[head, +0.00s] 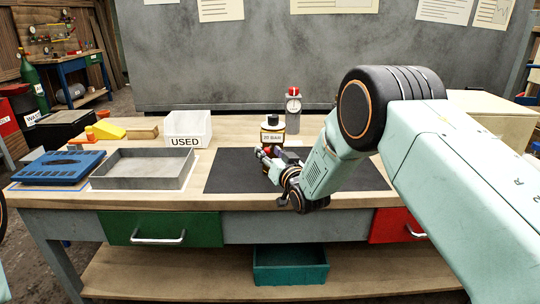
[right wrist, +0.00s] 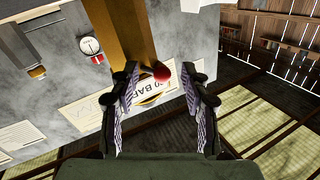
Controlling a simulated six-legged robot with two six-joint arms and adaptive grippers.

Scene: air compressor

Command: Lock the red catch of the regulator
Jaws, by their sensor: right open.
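The regulator (head: 272,134), with a black top and a yellow body labelled "20 BAR", stands at the back of the dark mat on the bench. Its label also shows in the right wrist view (right wrist: 151,90). A red rounded part, which looks like the catch (right wrist: 162,73), shows between my right fingertips, closer to the right-hand finger in the picture. My right gripper (head: 267,160) is in front of the regulator. In the right wrist view its fingers (right wrist: 160,82) are apart, with nothing gripped. Whether they touch the red part is unclear. My left gripper is out of view.
A white box marked "USED" (head: 185,142), a grey tray (head: 150,182) and a blue holder (head: 58,180) occupy the left of the bench. The dark mat (head: 228,176) has bare room at left.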

